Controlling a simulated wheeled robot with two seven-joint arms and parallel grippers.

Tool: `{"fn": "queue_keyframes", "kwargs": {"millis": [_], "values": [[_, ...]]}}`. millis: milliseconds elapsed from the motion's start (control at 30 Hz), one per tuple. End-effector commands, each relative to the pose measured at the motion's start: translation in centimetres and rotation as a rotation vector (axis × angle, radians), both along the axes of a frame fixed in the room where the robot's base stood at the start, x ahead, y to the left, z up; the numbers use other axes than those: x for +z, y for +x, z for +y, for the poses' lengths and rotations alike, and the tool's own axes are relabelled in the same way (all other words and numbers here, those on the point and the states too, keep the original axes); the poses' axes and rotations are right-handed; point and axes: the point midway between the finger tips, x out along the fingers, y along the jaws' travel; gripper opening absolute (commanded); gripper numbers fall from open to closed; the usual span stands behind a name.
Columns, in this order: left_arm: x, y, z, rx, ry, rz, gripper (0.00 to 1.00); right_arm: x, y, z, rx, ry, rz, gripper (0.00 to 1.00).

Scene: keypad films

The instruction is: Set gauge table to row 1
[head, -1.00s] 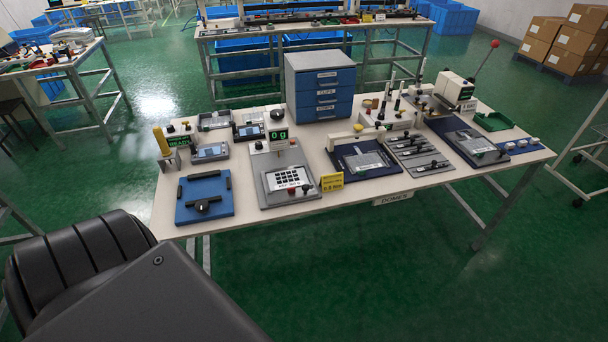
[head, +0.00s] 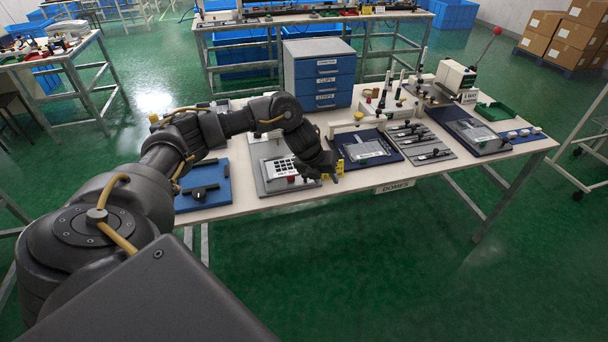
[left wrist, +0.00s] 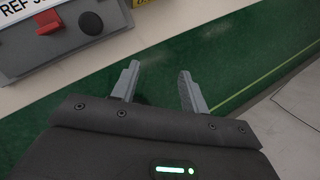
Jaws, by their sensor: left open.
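A grey fixture (head: 268,187) with a black-keyed keypad film (head: 280,168) sits near the table's front edge. I take it to be the gauge table, but cannot confirm that. In the left wrist view its grey body (left wrist: 25,70) shows at upper left, with a red switch (left wrist: 48,22), a black knob (left wrist: 90,23) and a partly cut-off "REF" label. My left gripper (head: 335,174) is in front of the fixture's right side, by the yellow sign (head: 340,167). In the left wrist view its fingers (left wrist: 160,88) are apart and empty. My arm hides the fixture's display. My right gripper is out of view.
A blue fixture (head: 215,195) is to the left. A dark blue mat with a grey panel (head: 362,148) is to the right. A blue drawer cabinet (head: 320,80) stands behind. Green floor lies beyond the table's front edge.

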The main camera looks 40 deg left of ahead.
Motion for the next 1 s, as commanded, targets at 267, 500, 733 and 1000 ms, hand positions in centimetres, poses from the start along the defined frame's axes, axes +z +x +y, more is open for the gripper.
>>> {"fn": "queue_keyframes", "kwargs": {"millis": [267, 500, 733, 1000], "values": [[6.0, -3.1, 7.3, -0.173, 0.284, 0.009, 0.45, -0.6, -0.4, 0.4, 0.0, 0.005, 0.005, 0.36], [6.1, -3.3, 7.8, -0.186, 0.306, 0.014, 0.45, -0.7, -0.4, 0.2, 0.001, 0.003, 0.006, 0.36], [2.7, -2.3, 8.0, -0.183, 0.302, 0.017, 0.45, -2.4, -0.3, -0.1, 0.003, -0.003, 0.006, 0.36], [-1.7, -0.4, 8.3, -0.182, 0.301, 0.017, 0.45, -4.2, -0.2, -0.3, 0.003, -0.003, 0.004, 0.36]]}}
